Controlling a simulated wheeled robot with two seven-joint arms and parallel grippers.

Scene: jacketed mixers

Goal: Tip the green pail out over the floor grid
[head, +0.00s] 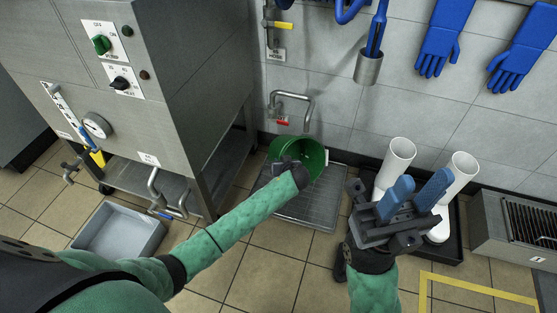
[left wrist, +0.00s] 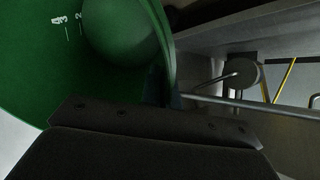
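The green pail (head: 313,155) is at the wall end of the metal floor grid (head: 312,207), below the wall tap. Its mouth shows from above in the head view. My left gripper (head: 287,166) is at the pail's near left side. In the left wrist view the pail's inner wall (left wrist: 50,60) with white marks fills the left, and its rim runs down between the dark finger parts, so the gripper looks shut on it. Contents and any gap under the pail cannot be told. My right gripper (head: 415,196) is empty, its blue fingers apart.
A steel cabinet (head: 205,80) stands close left of the pail. The bent tap (head: 295,98) overhangs it. White boots (head: 396,165) stand in a black tray right of the grid. A grey basin (head: 118,232) lies at left.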

